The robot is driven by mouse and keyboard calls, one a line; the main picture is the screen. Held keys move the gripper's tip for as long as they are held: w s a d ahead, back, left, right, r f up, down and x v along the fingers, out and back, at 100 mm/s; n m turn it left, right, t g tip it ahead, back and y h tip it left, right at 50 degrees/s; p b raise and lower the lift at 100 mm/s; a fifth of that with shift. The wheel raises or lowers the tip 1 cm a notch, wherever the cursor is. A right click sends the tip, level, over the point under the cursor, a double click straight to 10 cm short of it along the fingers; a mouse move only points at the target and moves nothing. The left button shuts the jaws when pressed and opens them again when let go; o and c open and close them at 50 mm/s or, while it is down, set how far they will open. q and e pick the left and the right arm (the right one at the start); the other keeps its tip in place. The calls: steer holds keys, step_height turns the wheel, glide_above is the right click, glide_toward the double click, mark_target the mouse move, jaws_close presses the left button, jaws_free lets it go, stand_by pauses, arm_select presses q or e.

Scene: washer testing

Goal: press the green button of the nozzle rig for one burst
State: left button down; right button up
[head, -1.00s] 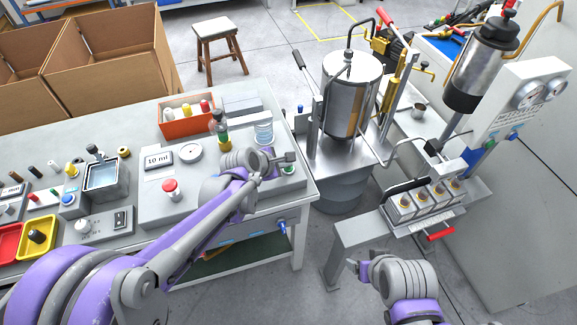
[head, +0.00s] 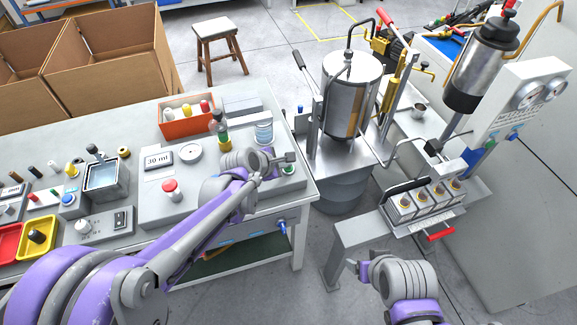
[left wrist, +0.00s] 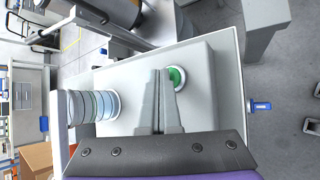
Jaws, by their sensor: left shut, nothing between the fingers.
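The nozzle rig (head: 150,205) is a grey box on the bench, with a display (head: 158,159) reading 30 ml and a red mushroom button (head: 170,187). Its green button (head: 289,170) shows just below my left fingertips at the right end of the box. In the left wrist view the green button (left wrist: 178,76) sits right beside the tips, its left edge partly covered. My left gripper (head: 288,159) is shut and empty; its fingers also show in the left wrist view (left wrist: 164,74). I cannot tell if they touch the button. My right gripper (head: 357,267) is low at the front right, away from the rig.
A clear ringed cylinder (head: 264,132) stands close behind my left gripper. An orange bin (head: 188,120) and a green-and-yellow bottle (head: 222,140) are nearby. A steel tank (head: 350,95) stands past the bench's right edge.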

mark_target(285, 169)
arm_select(q)
steer(key=shift+f, duration=0.15)
stand_by(0.3)
steer(key=shift+s+f+b, duration=0.1)
steer(key=shift+f+b, duration=0.25)
steer(key=shift+b, duration=0.05)
steer(key=shift+r, duration=0.4)
steer(key=shift+r+p, duration=2)
steer(key=shift+r, duration=1)
